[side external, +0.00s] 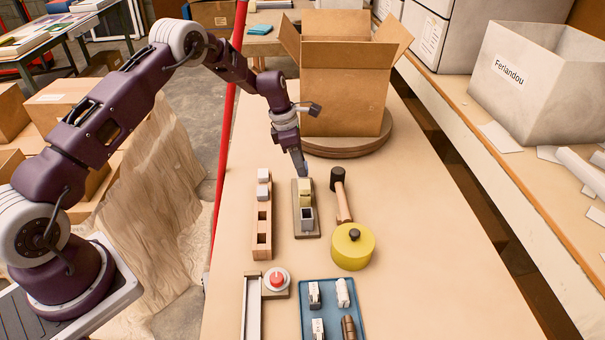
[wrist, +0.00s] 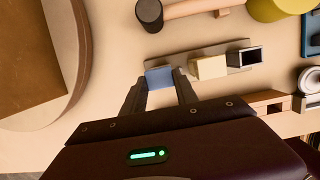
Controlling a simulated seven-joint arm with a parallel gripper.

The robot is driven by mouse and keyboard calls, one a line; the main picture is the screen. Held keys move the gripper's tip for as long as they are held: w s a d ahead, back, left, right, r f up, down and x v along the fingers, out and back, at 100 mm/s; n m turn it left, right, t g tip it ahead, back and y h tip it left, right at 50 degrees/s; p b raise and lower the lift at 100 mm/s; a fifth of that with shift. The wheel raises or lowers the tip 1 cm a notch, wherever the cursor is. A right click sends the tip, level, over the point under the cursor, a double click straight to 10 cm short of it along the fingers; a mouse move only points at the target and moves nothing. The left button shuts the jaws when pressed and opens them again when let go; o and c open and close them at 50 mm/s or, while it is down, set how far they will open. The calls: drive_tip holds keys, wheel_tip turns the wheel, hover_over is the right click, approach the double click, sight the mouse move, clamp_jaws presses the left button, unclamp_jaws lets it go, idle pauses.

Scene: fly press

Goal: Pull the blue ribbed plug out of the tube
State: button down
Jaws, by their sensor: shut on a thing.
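My gripper (wrist: 160,84) is shut on the blue plug (wrist: 159,77), which shows between the two fingertips in the wrist view. Its ribs are too small to make out. In the side view my gripper (side external: 304,172) points down at the far end of a narrow board (side external: 297,226). A grey square tube (side external: 308,217) with a dark open mouth stands on the board's near part; it also shows in the wrist view (wrist: 243,57). A cream block (side external: 305,193) stands between the tube and my gripper. Whether the plug touches the board or anything under it is hidden.
A wooden rack (side external: 262,217) with white cubes lies left of the board. A mallet (side external: 341,195) and a yellow round lid (side external: 352,246) lie to its right. A cardboard box (side external: 340,90) on a round base stands behind. A blue tray (side external: 333,290) is in front.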

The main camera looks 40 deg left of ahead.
drive_tip(key=shift+r, duration=1.05)
drive_tip(key=shift+r, duration=1.3)
